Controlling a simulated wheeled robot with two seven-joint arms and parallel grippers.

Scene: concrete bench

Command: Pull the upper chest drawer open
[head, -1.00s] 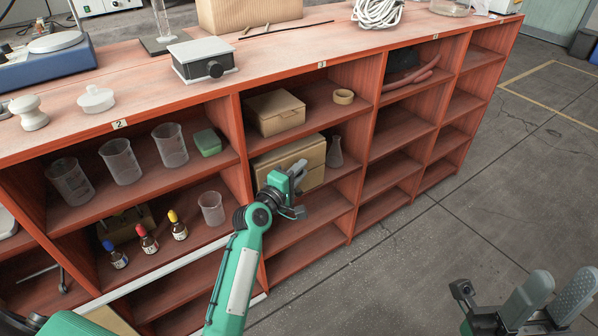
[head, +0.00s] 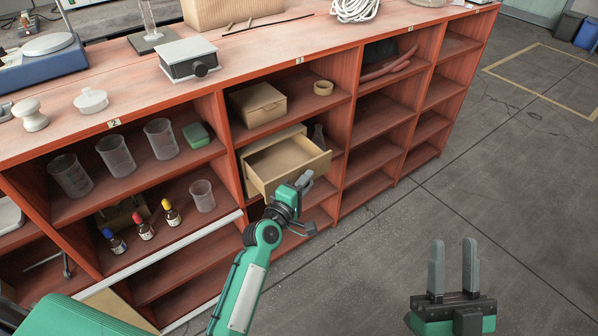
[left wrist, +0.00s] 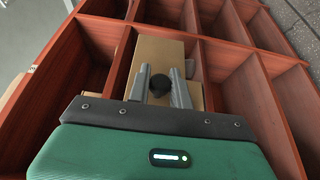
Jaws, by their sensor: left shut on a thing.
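The tan chest (head: 272,138) stands in a cubby of the red shelf unit. Its upper drawer (head: 318,164) is pulled well out and shows an empty inside. My left gripper (head: 304,181) is at the drawer's front. In the left wrist view, a dark round knob (left wrist: 159,84) sits between the gripper's two fingers, against the tan drawer front (left wrist: 158,50). The gripper is shut on this knob. The chest's lower part is mostly hidden behind the drawer and my arm. My right gripper (head: 453,265) is open and empty over the floor at right.
A tan box (head: 257,104) and a tape roll (head: 323,88) sit on the shelf above. A flask (head: 318,136) stands behind the drawer's right side. Shelf dividers flank the chest. The floor in front at right is clear.

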